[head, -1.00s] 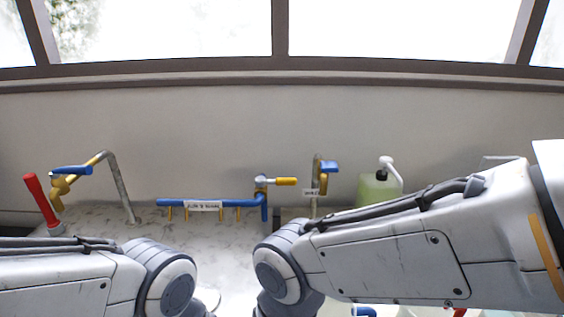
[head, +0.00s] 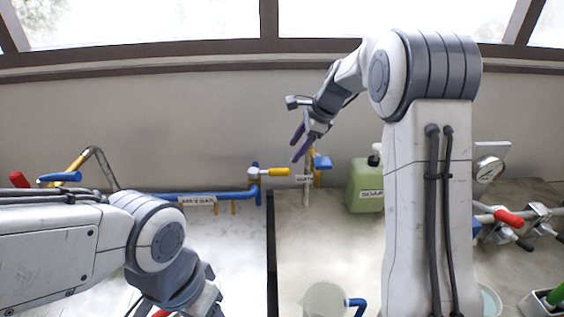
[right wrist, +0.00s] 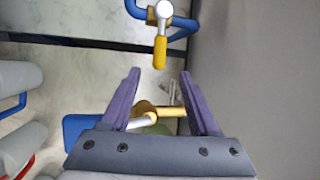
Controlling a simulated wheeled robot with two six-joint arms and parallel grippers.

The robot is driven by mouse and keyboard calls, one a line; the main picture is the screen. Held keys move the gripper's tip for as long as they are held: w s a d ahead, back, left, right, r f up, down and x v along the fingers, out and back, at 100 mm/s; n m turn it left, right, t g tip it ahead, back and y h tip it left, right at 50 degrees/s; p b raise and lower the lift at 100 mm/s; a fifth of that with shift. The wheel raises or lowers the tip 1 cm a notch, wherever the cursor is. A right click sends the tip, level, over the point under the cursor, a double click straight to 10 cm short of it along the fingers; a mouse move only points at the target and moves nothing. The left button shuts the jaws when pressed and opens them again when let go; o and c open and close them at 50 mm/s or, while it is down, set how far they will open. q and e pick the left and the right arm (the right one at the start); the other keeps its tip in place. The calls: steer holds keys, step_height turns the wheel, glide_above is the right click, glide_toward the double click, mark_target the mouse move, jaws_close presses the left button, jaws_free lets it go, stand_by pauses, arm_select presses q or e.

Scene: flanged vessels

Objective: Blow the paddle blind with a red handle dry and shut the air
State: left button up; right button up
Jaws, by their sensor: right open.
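The blue air pipe (head: 225,195) with small yellow nozzles and a white label runs along the back wall. Its valve has a yellow lever (head: 279,171) pointing right. My right gripper (head: 296,146) is open and empty, above and right of the lever. In the right wrist view the lever (right wrist: 160,53) lies just beyond the gap between the fingertips (right wrist: 160,78), apart from them. My left arm reaches in at the lower left, its fingers below the picture edge. A small red piece (head: 160,313) shows beside its wrist; I cannot tell whether it is the paddle blind's handle.
A water tap with a blue handle (head: 322,162) stands close right of the lever, under my right gripper. A yellow-and-grey bent pipe (head: 98,158) stands at left.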

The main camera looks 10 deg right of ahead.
mark_target(281, 170)
steer(key=p+x, duration=0.2)
steer(key=x, duration=0.8)
jaws_close()
steer(key=shift+d, duration=0.1)
stand_by(1.2)
